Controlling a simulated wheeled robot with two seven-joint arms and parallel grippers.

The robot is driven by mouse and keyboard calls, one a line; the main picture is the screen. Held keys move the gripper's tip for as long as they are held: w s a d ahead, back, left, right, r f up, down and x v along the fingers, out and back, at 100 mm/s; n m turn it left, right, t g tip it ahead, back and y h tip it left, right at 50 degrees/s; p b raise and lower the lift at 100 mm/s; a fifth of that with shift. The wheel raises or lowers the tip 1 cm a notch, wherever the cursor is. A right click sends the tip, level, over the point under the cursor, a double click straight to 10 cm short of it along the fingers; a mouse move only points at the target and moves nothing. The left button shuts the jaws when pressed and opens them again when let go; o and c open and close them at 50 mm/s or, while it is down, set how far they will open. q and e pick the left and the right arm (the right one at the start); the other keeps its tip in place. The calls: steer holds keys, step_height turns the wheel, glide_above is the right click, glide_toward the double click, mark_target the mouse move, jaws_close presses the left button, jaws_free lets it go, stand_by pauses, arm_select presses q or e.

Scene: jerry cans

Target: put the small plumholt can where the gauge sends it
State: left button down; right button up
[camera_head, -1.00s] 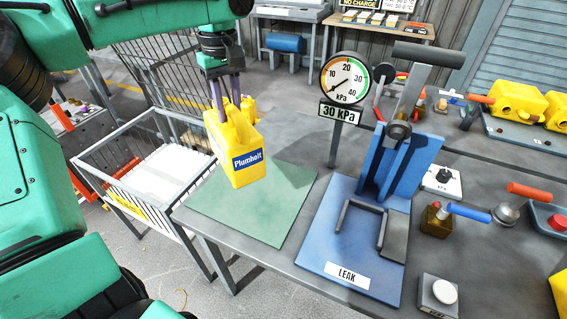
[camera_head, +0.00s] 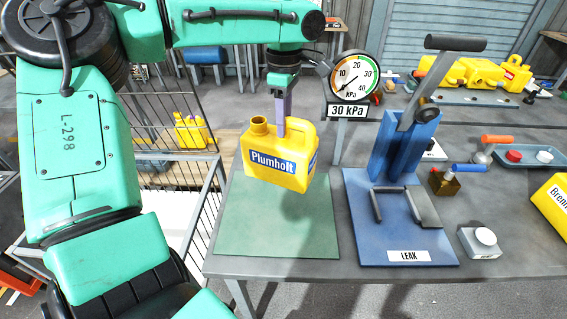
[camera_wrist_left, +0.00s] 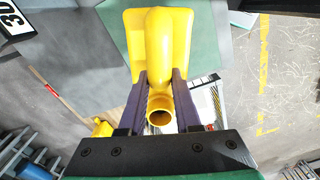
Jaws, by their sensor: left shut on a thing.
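The small yellow Plumholt can (camera_head: 284,176) hangs upright from my left gripper (camera_head: 281,130), a little above the green mat (camera_head: 240,235). The gripper is shut on its handle; the left wrist view shows purple fingers (camera_wrist_left: 160,88) either side of the yellow handle, with the open neck (camera_wrist_left: 160,117) near. The round gauge (camera_head: 355,77) stands behind the mat over a "30 kPa" sign (camera_head: 347,111). Its needle points to the lower left, near the low end; the exact reading is too small to tell. My right gripper is not in view.
A blue LEAK plate (camera_head: 360,240) with an upright blue lever stand (camera_head: 405,145) is right of the mat. A grey push button (camera_head: 479,243) and a larger yellow can (camera_head: 554,205) lie further right. A wire cart (camera_head: 209,205) stands left of the table.

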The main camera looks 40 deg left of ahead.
mark_target(281, 161)
arm_select(q)
steer(key=f, duration=1.1)
steer(key=shift+s+a+f+p, duration=0.2)
steer(key=shift+p, duration=0.1)
steer(key=shift+f, duration=0.3)
steer(key=shift+a, duration=0.1)
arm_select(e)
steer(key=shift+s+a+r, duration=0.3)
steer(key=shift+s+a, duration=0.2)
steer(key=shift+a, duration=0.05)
arm_select(q)
steer(key=shift+f, duration=0.1)
steer(key=c, duration=0.6)
jaws_free()
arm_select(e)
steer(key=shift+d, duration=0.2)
